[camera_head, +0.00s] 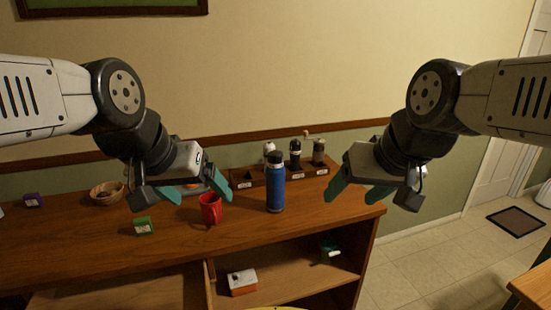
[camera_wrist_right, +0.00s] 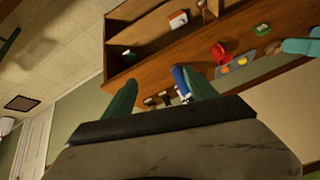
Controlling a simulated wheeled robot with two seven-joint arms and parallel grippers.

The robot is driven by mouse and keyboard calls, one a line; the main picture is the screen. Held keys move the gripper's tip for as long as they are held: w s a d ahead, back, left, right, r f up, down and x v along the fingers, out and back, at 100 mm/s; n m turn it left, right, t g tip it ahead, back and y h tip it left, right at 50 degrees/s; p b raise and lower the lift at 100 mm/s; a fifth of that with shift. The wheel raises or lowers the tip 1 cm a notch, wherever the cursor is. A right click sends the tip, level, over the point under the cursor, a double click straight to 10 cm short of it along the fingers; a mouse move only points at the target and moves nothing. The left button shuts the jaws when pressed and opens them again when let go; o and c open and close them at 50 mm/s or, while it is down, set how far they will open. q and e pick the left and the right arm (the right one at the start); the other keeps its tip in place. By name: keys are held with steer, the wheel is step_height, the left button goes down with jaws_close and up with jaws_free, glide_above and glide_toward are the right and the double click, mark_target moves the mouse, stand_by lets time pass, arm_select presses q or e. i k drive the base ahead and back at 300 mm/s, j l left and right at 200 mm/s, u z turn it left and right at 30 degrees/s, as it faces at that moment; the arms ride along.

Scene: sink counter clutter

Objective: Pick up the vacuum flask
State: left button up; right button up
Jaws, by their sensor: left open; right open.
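The vacuum flask (camera_head: 275,184) is a tall blue cylinder with a dark cap. It stands upright on the wooden counter (camera_head: 110,245), right of a red mug. In the right wrist view the blue flask (camera_wrist_right: 181,82) shows beyond the fingers, partly hidden by one of them. My left gripper (camera_head: 198,192) is open and empty above the counter, left of the flask and near the red mug. My right gripper (camera_head: 372,194) is open and empty, to the right of the flask and apart from it. Its teal fingers also show in the right wrist view (camera_wrist_right: 160,97).
The red mug (camera_head: 210,208) stands left of the flask. A green box (camera_head: 144,226), a wicker basket (camera_head: 106,192) and a purple box (camera_head: 33,201) lie further left. A rack with several grinders (camera_head: 318,152) stands behind the flask. A white-and-orange box (camera_head: 242,282) is on the shelf below.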

mark_target(274, 173)
steer(key=i+l+u, duration=0.1)
steer(key=l+u, duration=0.3)
steer(key=i+l+u, duration=0.1)
steer(key=l+u, duration=0.65)
steer(key=i+j, duration=0.05)
steer(key=j, duration=0.05)
